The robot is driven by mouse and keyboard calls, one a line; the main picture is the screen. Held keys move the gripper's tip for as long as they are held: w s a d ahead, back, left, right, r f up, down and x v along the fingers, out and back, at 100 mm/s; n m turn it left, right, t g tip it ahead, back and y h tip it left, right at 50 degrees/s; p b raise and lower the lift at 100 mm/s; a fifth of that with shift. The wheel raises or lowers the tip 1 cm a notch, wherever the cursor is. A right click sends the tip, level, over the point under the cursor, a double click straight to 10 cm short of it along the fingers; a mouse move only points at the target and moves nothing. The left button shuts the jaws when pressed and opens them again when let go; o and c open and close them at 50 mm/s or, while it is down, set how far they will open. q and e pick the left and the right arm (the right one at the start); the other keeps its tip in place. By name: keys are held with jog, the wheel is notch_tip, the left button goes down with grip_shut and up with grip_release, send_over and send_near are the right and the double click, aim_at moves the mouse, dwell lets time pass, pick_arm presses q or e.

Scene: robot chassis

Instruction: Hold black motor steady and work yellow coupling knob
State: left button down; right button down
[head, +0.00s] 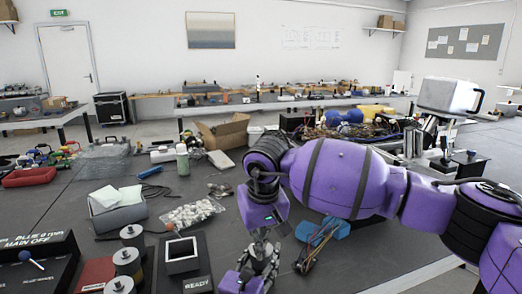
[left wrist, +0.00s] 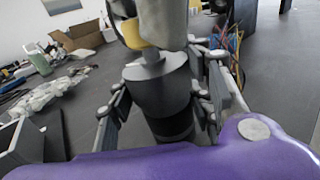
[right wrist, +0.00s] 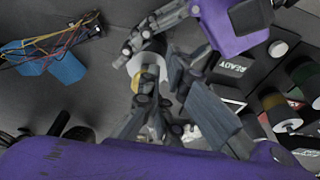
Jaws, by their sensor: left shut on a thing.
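The black motor (left wrist: 160,88) stands upright between the fingers of my left gripper (left wrist: 157,112), which is shut on it. The yellow coupling knob (left wrist: 152,54) sits on top of the motor. The fingers of my right gripper (left wrist: 160,15) come down over the knob and hide much of it. In the right wrist view the knob (right wrist: 153,71) shows as a small yellow patch between my right gripper's fingertips (right wrist: 158,82); whether they press on it I cannot tell. In the head view both grippers meet near the bottom middle, small and partly overlapping.
A dark open box (head: 182,257) with a READY plate stands left of the grippers. Several dark cylinders (head: 127,262) stand farther left. A bag of white pieces (head: 192,213) lies behind. A blue item with wires (head: 318,235) lies close on the right.

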notch_tip(320, 180, up, 6)
dwell(0.5)
jog(key=shift+s, duration=0.1)
notch_tip(320, 180, down, 6)
jog(key=d, duration=0.3)
jog(key=shift+w, duration=0.4)
dwell(0.5)
jog(key=shift+w+a+f, duration=0.15)
jog(key=shift+w+a, duration=0.15)
jog(key=shift+w, duration=0.05)
dwell(0.5)
jog(key=shift+s+a, duration=0.15)
jog(key=shift+a, duration=0.1)
